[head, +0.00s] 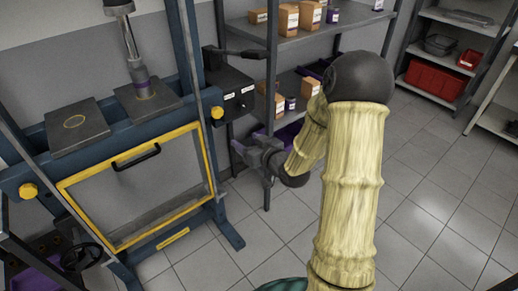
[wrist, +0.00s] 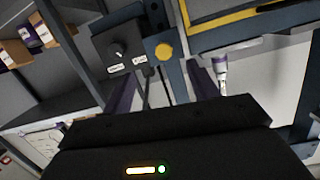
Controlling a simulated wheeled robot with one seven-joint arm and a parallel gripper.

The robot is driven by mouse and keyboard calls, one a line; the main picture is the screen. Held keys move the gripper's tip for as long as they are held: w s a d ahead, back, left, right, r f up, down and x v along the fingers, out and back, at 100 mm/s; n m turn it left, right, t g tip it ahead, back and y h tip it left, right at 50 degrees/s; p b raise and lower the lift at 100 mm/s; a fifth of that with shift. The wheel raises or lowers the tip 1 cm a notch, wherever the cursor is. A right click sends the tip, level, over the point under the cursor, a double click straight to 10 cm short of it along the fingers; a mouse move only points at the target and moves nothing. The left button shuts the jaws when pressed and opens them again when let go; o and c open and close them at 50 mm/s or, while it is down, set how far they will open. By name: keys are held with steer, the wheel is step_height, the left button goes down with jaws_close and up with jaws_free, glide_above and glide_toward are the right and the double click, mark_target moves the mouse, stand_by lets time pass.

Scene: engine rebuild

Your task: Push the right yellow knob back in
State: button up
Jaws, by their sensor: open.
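The right yellow knob (head: 217,112) is on the right end of the press's blue crossbeam in the head view. It also shows as a round yellow face in the wrist view (wrist: 164,52), between the lines of the two fingers but farther off. I cannot tell how far it sticks out. My gripper (head: 248,156) is below and to the right of the knob in the head view, apart from it. Its fingers (wrist: 164,88) are spread and empty in the wrist view. The left yellow knob (head: 28,190) is at the beam's other end.
The yellow-framed guard (head: 134,163) with a black handle hangs between the knobs. A dark control box (head: 229,93) with a lever sits right of the right knob. A shelf rack (head: 300,44) with boxes stands behind my arm. The tiled floor (head: 425,215) at right is clear.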

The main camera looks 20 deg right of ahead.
steer(key=s+r+m+g+h+p, duration=0.1)
steer(key=s+r+g+h+p, duration=0.3)
steer(key=s, duration=0.5)
steer(key=g+p, duration=0.2)
steer(key=shift+s+d+g+h, duration=0.2)
steer(key=shift+d+g+h, duration=0.1)
steer(key=shift+g, duration=0.1)
steer(key=shift+r, duration=0.1)
